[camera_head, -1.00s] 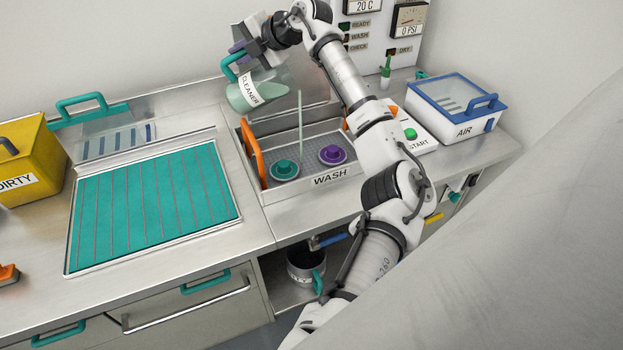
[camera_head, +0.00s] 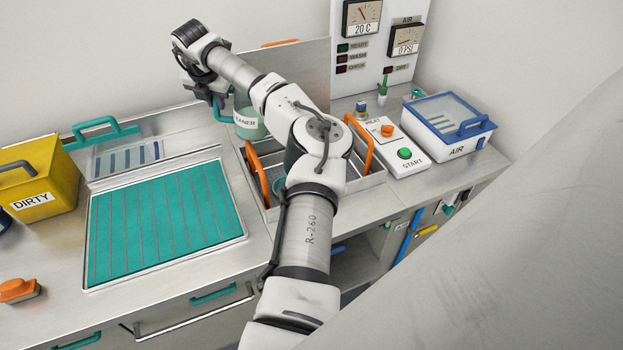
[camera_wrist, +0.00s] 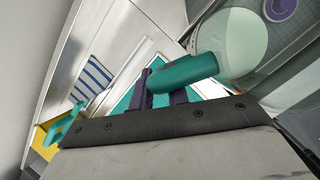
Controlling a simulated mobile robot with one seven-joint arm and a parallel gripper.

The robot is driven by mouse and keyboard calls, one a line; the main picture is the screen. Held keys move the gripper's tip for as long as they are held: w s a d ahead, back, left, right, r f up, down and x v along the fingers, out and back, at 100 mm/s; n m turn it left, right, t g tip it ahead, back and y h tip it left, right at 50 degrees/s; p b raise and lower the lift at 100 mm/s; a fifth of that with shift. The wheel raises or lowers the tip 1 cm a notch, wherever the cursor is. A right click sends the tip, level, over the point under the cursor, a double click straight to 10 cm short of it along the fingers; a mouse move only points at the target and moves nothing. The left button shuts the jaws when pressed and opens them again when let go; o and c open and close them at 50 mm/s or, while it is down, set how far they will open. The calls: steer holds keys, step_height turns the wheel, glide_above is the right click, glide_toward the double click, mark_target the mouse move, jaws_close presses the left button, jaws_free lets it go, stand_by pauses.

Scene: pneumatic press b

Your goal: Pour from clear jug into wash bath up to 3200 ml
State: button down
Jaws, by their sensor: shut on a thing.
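The clear jug (camera_head: 247,120), labelled CLEANER and holding pale green liquid, looks nearly upright at the back left of the wash bath (camera_head: 368,180). My gripper (camera_head: 219,101) is shut on its teal handle. In the wrist view, the handle (camera_wrist: 187,72) lies at the purple fingers of my gripper (camera_wrist: 160,90), with the jug (camera_wrist: 238,40) beyond. The bath has orange handles at both ends. My arm hides its middle and front label. A purple round part (camera_wrist: 279,8) shows past the jug. No stream is visible; the bath's liquid level cannot be read.
A teal ribbed mat (camera_head: 160,220) lies left of the bath, with a yellow DIRTY box (camera_head: 38,175) beyond. A START panel (camera_head: 395,145) and the blue-rimmed AIR box (camera_head: 450,122) stand right. Gauges (camera_head: 362,14) are on the back panel.

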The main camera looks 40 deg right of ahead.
stand_by(0.5)
steer(key=shift+r+p, duration=0.65)
steer(key=shift+r, duration=2.35)
